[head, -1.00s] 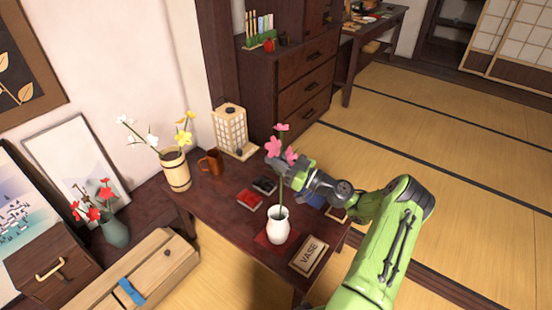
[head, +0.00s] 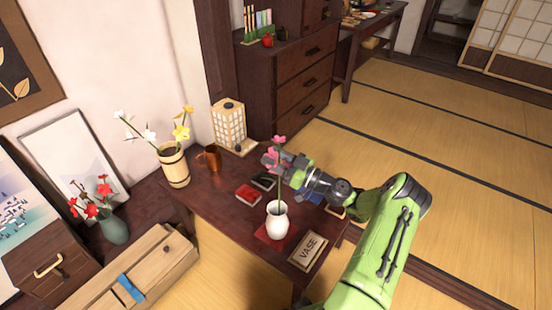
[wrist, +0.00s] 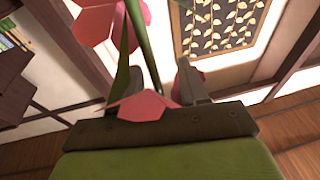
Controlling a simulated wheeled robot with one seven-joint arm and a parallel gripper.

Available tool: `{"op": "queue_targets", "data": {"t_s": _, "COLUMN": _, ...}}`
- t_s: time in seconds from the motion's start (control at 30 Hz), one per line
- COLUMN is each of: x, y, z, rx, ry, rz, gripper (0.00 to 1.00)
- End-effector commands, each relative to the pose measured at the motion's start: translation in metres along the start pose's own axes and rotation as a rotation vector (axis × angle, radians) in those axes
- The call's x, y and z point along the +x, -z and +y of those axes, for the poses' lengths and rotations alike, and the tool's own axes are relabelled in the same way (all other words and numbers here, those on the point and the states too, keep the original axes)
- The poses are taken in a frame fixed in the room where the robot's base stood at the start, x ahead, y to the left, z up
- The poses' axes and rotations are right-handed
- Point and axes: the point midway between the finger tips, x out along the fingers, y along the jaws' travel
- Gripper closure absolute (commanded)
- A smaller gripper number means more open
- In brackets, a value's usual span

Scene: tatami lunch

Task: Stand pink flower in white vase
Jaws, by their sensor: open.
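The white vase (head: 277,221) stands upright on a red mat (head: 262,233) on the dark low table. The pink flower (head: 279,140) stands with its green stem in the mouth of the vase. My gripper (head: 271,161) is just behind the stem, beside the blossoms, with its jaws open. In the wrist view, the flower's pink petals (wrist: 95,22) and green stem (wrist: 140,45) are close in front of the fingers (wrist: 160,85). I cannot tell whether a finger touches the stem. The stem's lower end is hidden inside the vase.
A "VASE" sign (head: 307,251) lies right of the vase. Red and black boxes (head: 249,194), an orange mug (head: 210,158), a paper lantern (head: 229,127) and a wooden bucket of flowers (head: 174,168) stand farther back. A grey-green vase (head: 113,229) with red flowers is at left.

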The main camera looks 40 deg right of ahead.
Motion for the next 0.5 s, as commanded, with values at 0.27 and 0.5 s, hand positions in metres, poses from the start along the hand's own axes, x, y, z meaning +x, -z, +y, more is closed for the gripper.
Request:
{"op": "queue_targets", "data": {"t_s": 0.27, "x": -0.045, "y": 0.001, "z": 0.002, "rx": 0.002, "ry": -0.007, "rz": 0.0, "gripper": 0.56}}
{"op": "queue_targets", "data": {"t_s": 0.5, "x": -0.114, "y": 0.001, "z": 0.001, "rx": 0.0, "ry": -0.007, "rz": 0.001, "gripper": 0.56}}
